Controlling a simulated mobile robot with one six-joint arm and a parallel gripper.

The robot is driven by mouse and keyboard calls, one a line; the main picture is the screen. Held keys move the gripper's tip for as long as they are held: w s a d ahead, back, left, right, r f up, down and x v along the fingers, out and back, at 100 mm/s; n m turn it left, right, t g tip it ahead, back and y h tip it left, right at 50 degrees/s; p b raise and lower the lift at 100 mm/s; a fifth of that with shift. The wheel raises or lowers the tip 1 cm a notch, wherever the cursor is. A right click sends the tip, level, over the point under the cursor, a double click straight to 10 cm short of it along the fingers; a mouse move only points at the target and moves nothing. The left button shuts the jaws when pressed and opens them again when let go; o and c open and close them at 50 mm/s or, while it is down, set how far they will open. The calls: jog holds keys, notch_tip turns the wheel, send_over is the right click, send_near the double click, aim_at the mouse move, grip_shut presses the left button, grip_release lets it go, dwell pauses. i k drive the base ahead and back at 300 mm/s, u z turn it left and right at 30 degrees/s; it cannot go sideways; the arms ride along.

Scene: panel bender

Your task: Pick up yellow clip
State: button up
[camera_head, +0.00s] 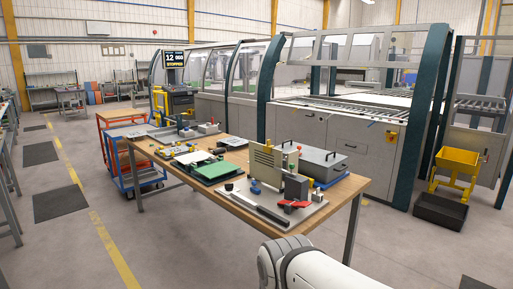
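I cannot make out the yellow clip for certain. Small yellow bits show on the wooden workbench (337,194), among the parts near the green board (211,171) and beside the beige upright plate (267,163). They are too small to tell which is a clip. A white rounded link of my arm reaches in from the bottom edge in front of the bench's near end. My gripper itself is not in view.
The bench also holds a grey lidded box (321,163) and a light base plate with red-handled clamps (293,206). The bender (349,146) stands close behind. A blue-orange cart (128,165) is left, a yellow trolley (456,165) and black bin (440,212) right.

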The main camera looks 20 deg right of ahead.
aim_at(267, 149)
jog(key=u, duration=0.3)
jog(key=k, duration=1.25)
jog(key=u, duration=0.85)
jog(key=i, duration=2.1)
jog(key=z, duration=0.7)
jog(key=i, duration=1.6)
jog(key=z, duration=1.3)
jog(key=i, duration=1.15)
jog(key=z, duration=0.95)
jog(key=i, duration=0.35)
jog(key=z, duration=0.25)
